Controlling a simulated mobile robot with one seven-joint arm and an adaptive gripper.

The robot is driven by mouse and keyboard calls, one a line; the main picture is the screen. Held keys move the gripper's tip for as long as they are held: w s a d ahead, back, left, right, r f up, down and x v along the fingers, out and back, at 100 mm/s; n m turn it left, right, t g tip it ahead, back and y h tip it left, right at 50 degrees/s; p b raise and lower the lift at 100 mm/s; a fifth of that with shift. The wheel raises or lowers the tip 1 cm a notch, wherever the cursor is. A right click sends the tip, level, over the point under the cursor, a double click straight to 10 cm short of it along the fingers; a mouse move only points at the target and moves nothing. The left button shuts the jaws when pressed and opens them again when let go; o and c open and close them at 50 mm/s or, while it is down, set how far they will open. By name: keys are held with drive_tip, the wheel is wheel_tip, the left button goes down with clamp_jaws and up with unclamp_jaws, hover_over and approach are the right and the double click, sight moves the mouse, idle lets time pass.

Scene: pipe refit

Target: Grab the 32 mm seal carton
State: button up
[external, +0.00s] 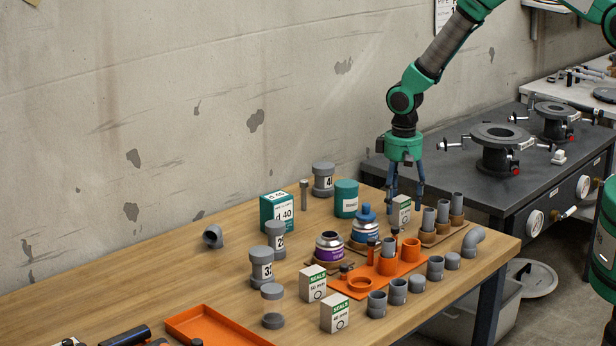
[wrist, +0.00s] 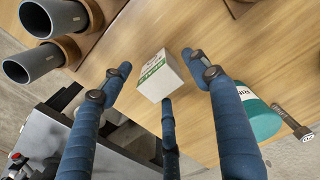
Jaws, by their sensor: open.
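A small white seal carton (external: 401,212) with a green band stands on the wooden table near the back right. Its size marking is too small to read. In the wrist view the carton (wrist: 156,78) shows between my fingers, its green-striped side visible. My gripper (external: 405,203) is open and points down at this carton, its blue fingers around and above it. In the wrist view the fingers of my gripper (wrist: 160,72) are spread apart, and no clear contact shows. Two other seal cartons stand nearer the front, one marked 50 mm (external: 313,284) and one apparently 40 mm (external: 336,314).
Grey pipe pieces in brown holders (external: 429,222) stand close right of the carton. A teal can (external: 346,198) stands to its left, and a blue-topped tin (external: 365,228) in front-left. An orange tray (external: 344,290) with fittings lies in front. Bare tabletop (external: 130,280) is at left.

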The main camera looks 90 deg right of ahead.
sight(401, 199)
drive_tip(key=c, duration=1.4)
drive_tip(key=shift+r+p, duration=0.7)
drive_tip(key=shift+r, duration=4.3)
